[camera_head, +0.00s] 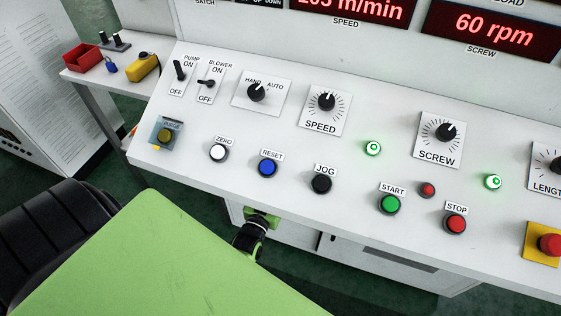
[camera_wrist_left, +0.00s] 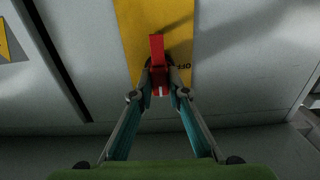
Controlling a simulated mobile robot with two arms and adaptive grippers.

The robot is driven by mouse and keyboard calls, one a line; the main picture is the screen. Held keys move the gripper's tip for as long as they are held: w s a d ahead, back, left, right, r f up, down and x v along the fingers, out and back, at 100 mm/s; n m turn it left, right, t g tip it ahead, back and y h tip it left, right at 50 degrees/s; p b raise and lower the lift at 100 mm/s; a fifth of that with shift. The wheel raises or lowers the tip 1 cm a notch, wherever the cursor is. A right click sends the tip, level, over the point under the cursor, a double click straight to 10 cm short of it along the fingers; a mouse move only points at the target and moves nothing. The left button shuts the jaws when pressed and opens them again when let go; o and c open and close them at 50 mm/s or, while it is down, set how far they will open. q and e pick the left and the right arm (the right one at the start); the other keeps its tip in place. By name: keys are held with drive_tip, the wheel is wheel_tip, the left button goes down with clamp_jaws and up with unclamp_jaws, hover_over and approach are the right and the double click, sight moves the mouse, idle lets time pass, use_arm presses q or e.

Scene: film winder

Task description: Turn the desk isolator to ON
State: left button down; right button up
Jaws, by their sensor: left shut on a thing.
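The desk isolator shows in the left wrist view as a red handle (camera_wrist_left: 156,47) on a yellow plate (camera_wrist_left: 135,25). The plate is on a grey panel, and a sideways OFF label (camera_wrist_left: 184,66) is on it to the right of the handle. The handle lies along the picture's up-down direction. My left gripper (camera_wrist_left: 160,88) is shut on the red handle, with a fingertip on each side. The ON mark is not visible, perhaps hidden by the handle or fingers. The isolator is not visible in the head view. My right gripper is in neither view.
The white control desk (camera_head: 330,225) with knobs and buttons lies ahead. A yellow-backed red emergency button (camera_head: 549,244) is at its right. A side table with a red bin (camera_head: 83,57) stands at far left. A dark gap (camera_wrist_left: 58,60) runs left of the plate.

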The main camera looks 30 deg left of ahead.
use_arm(q)
drive_tip(key=shift+f, duration=0.1)
drive_tip(key=c, duration=2)
unclamp_jaws()
drive_tip(key=shift+o, duration=0.2)
drive_tip(key=v, duration=1.2)
